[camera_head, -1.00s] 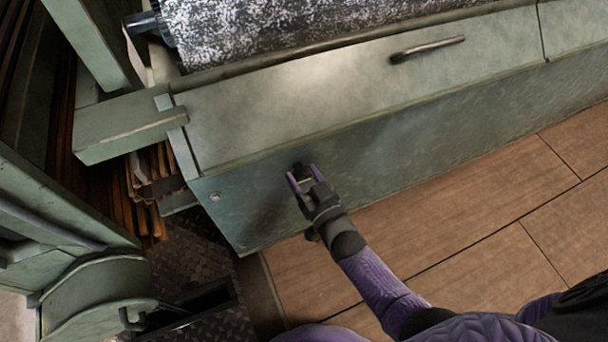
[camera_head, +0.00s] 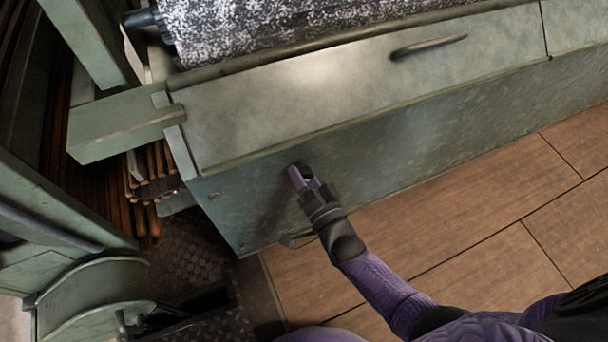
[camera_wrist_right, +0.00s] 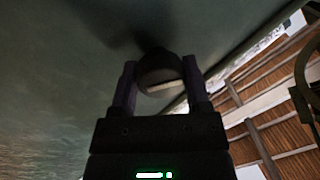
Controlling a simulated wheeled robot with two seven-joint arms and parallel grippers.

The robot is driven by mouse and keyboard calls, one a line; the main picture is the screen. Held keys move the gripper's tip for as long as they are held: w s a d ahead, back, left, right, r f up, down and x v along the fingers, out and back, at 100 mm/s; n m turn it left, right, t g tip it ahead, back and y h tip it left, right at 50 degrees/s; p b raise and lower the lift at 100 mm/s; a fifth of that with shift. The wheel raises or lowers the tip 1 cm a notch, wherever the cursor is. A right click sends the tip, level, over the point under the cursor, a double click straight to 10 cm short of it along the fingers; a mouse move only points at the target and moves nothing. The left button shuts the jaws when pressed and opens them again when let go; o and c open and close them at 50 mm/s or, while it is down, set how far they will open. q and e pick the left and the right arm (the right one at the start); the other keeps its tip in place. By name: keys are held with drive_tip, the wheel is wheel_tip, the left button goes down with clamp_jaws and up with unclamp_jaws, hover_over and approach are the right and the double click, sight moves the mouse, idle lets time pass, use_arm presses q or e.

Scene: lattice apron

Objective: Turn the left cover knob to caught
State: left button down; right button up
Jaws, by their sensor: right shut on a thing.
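The left cover knob (camera_wrist_right: 158,72) is a dark round knob with a pale line across its face, on the green front panel. In the head view only its dark edge (camera_head: 298,167) shows past the fingers. My right gripper (camera_head: 301,178) is at the panel, its two purple fingers seen nearly edge-on. In the right wrist view the fingers stand on either side of the knob, shut on it. The green cover (camera_head: 290,105) lies flat above the panel. My left gripper is not in view.
A dark handle (camera_head: 428,46) sits on the cover's top, below a speckled roller (camera_head: 300,22). Green frame posts and slatted brown material (camera_head: 150,185) stand at the left. The wooden floor (camera_head: 470,220) in front of the panel is clear.

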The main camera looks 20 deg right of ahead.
drive_tip(key=m, duration=0.3)
drive_tip(key=m+b, duration=0.1)
drive_tip(key=m, duration=0.2)
drive_tip(key=shift+f+t+h, duration=0.15)
drive_tip(key=shift+t+h, duration=0.15)
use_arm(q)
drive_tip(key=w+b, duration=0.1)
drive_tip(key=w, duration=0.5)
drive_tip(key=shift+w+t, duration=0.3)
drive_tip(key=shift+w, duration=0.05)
use_arm(e)
drive_tip(key=shift+a+m+h, duration=0.1)
drive_tip(key=shift+m+h, duration=0.3)
drive_tip(key=shift+m, duration=2.1)
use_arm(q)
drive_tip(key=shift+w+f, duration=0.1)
use_arm(e)
drive_tip(key=o, duration=1.3)
drive_tip(key=shift+s, duration=0.2)
use_arm(q)
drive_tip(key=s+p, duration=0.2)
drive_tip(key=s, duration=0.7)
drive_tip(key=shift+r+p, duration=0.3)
drive_tip(key=shift+p, duration=0.1)
use_arm(e)
drive_tip(key=s, duration=0.9)
drive_tip(key=shift+s+d+f, duration=0.2)
drive_tip(key=shift+s+f, duration=0.1)
drive_tip(key=shift+f, duration=0.05)
